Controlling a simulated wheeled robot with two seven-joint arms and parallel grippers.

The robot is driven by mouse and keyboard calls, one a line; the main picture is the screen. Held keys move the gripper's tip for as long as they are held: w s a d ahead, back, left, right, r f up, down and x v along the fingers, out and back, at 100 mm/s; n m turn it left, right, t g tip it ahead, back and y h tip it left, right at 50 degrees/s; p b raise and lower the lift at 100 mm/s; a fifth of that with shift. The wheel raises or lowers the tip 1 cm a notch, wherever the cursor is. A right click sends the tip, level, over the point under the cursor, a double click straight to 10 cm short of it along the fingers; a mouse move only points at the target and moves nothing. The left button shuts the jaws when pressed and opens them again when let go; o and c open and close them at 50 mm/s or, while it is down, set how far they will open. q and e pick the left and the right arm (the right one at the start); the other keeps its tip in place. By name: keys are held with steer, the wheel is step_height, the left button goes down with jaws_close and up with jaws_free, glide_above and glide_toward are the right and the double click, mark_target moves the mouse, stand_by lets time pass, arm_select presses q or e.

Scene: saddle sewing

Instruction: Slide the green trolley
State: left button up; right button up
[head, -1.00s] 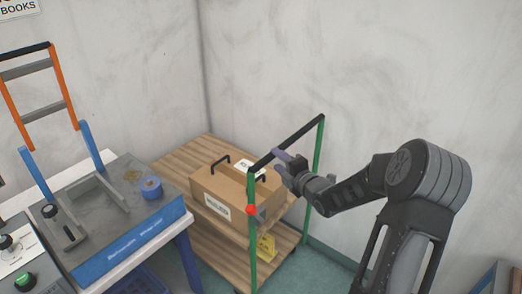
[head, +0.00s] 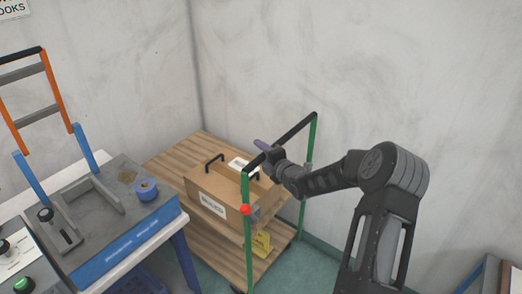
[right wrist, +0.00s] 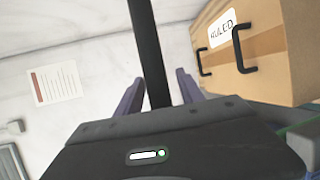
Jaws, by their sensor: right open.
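The green trolley stands against the wall corner, with green posts (head: 310,150), wooden shelves and a black handle bar (head: 295,131) across the top. A cardboard box (head: 208,190) with black handles sits on the trolley's upper shelf. My left gripper is not in view.
A table with a grey and blue fixture (head: 130,245) and a blue tape roll (head: 146,189) stands left of the trolley. A yellow item (head: 262,244) is on the lower shelf. The wall is close behind; green floor shows at the right.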

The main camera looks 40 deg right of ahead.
jaws_close()
stand_by(0.5)
stand_by(1.0)
